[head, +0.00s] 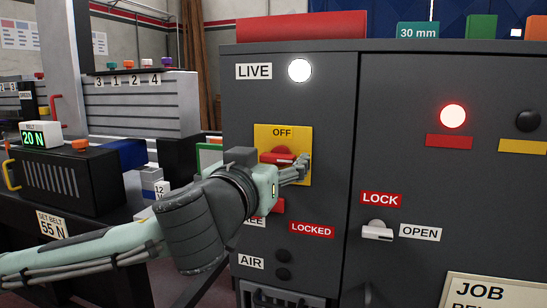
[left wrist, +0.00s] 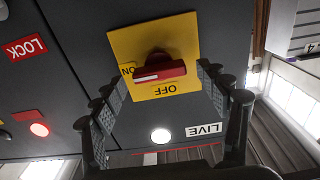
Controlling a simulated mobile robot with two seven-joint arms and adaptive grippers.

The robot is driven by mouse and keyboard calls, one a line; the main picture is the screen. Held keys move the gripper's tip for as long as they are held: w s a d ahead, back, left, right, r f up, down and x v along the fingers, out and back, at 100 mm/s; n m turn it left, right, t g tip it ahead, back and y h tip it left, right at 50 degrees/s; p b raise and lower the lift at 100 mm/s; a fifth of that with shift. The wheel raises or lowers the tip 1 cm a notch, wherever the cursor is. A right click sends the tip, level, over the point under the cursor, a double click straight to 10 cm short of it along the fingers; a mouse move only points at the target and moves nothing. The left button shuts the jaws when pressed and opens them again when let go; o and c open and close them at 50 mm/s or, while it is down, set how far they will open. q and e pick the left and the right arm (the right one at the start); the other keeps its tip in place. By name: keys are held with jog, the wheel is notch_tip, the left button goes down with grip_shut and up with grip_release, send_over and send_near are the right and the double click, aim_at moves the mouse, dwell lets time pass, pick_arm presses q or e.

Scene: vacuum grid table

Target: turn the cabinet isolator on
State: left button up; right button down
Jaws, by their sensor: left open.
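The cabinet isolator is a red rotary handle (head: 277,156) on a yellow plate (head: 266,133) on the dark cabinet front. In the left wrist view, upside down, the handle (left wrist: 160,71) lies roughly crosswise, its white mark towards the ON label (left wrist: 127,69); OFF (left wrist: 172,89) is below it. My left gripper (head: 298,168) is at the plate, covering its lower right part in the head view. Its fingers (left wrist: 160,80) are open, one on either side of the handle; I see no clear contact. My right gripper is not in view.
The white lamp (head: 299,70) by LIVE is lit, and a red lamp (head: 453,116) glows on the right door. A white lock lever (head: 377,231) sits between LOCK and OPEN labels. My left forearm hides part of the lower left panel. A belt unit (head: 65,175) stands left.

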pick_arm(q)
jog(key=shift+c, duration=0.2)
jog(key=c, duration=1.1)
jog(key=shift+d+f, duration=0.1)
jog(key=shift+d, duration=0.1)
jog(key=shift+s+d+b, duration=0.1)
jog(key=shift+s+b, duration=0.05)
jog(key=shift+b, duration=0.15)
jog(key=shift+n, duration=0.5)
jog(key=shift+a, duration=0.2)
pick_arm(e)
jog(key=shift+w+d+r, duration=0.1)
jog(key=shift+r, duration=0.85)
